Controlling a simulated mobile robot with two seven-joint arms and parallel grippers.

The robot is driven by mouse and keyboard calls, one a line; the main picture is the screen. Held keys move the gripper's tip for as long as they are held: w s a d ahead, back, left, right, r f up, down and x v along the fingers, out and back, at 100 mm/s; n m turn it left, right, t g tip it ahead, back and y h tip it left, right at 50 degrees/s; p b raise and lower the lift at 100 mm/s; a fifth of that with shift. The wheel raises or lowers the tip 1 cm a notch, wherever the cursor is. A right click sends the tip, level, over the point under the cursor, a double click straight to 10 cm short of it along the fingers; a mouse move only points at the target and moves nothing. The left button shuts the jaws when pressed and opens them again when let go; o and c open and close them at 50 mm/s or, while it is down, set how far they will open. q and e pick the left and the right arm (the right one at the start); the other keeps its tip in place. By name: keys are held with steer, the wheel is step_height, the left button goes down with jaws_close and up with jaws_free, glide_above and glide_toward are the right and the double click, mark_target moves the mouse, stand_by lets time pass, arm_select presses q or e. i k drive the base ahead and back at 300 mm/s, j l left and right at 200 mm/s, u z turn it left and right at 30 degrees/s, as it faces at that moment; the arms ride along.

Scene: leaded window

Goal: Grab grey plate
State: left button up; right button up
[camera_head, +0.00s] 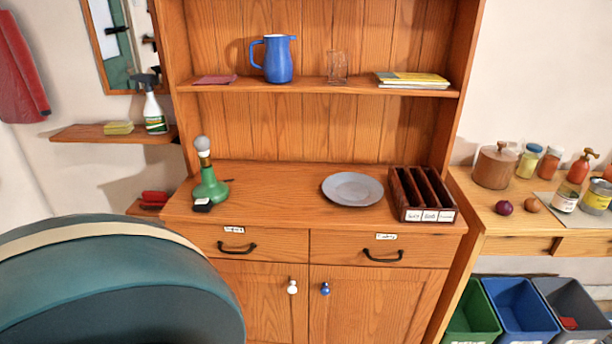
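The grey plate (352,189) is round and shallow. It lies flat and empty on the counter of the wooden hutch (275,205), right of the middle. A dark brown divided rack with white labels (422,195) stands close to its right. Neither of my grippers shows in the head view, and nothing touches the plate from above.
A green lamp base with a bulb (208,178) stands at the counter's left. A shelf above holds a blue pitcher (277,60), a clear glass (337,67) and magazines (411,80). A large teal rounded object (110,285) blocks the lower left. The counter's middle is clear.

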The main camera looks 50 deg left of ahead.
mark_target(349, 189)
steer(key=u, duration=1.25)
